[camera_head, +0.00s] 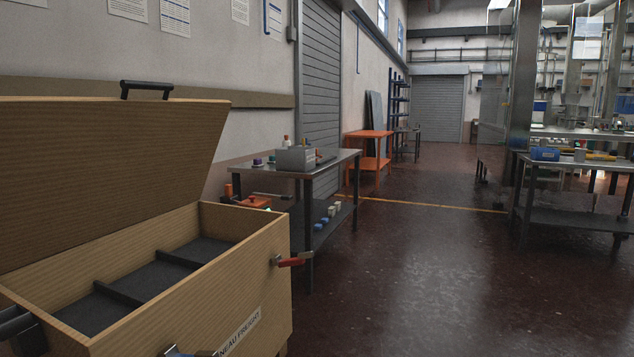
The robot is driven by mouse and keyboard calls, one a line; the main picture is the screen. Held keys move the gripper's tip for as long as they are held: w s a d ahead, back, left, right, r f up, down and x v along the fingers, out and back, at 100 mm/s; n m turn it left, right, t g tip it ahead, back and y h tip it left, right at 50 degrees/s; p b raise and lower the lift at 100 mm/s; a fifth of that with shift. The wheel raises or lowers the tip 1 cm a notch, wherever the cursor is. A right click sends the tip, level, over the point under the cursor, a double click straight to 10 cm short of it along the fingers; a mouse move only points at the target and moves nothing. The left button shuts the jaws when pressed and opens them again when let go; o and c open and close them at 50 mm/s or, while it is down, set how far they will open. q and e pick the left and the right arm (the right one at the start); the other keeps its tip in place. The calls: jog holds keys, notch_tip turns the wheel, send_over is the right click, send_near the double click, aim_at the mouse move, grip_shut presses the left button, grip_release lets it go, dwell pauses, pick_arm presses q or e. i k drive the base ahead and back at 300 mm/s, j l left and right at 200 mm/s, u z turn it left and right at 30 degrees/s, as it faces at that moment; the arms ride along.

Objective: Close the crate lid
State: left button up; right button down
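The wooden crate (232,288) stands close in at the lower left. Its lid (95,170) is open, raised and leaning back above the far side of the crate. A black handle (147,89) sits on the lid's top edge. The crate's inside is dark-lined, with black dividers (118,293), and the visible compartments look empty. A red-handled clamp (291,261) is on the right wall. A dark fitting (16,324) shows at the left edge, perhaps a side handle. I make out neither gripper.
A metal table (335,160) with a grey box (296,158) on it stands just behind the crate. An orange table (369,136) is farther back. A workbench (578,166) stands at the right. The dark red floor (430,270) between is clear.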

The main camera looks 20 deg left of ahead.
aim_at(74, 170)
jog(key=i+u, duration=0.2)
jog(key=i, duration=0.3)
jog(key=i+u, duration=0.2)
jog(key=i, duration=0.3)
jog(key=i+l+u, duration=0.25)
jog(key=i, duration=0.25)
